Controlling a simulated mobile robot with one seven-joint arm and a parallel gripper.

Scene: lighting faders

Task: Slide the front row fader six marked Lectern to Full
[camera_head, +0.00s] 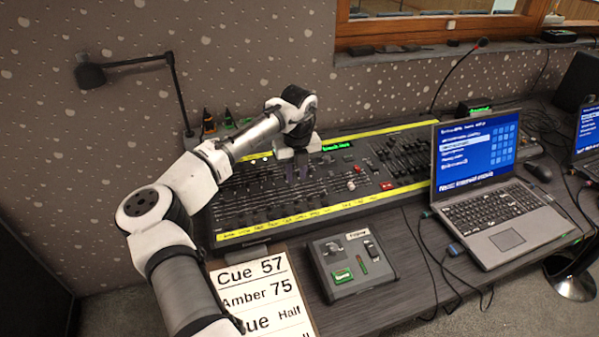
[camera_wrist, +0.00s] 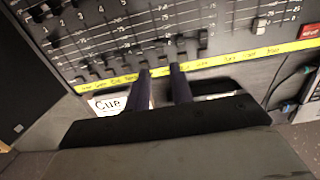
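The lighting desk (camera_head: 330,208) has rows of faders and a yellow label strip (camera_head: 290,222) along its front edge. My gripper (camera_head: 297,174) hangs over the middle of the desk, pointing down. In the wrist view its two dark fingers (camera_wrist: 162,72) are apart, with a gap between them and nothing clearly held. Their tips lie near the front row, whose knobs sit low, near the yellow strip (camera_wrist: 215,60). One dark knob (camera_wrist: 171,49) shows just beyond the fingertips. The strip's writing is too small to read, so I cannot tell which fader is Lectern.
A laptop (camera_head: 505,219) stands right of the desk, and a small grey box (camera_head: 352,268) with switches sits in front. A cue sheet (camera_head: 255,283) lies at the front left. Cables run beside the laptop.

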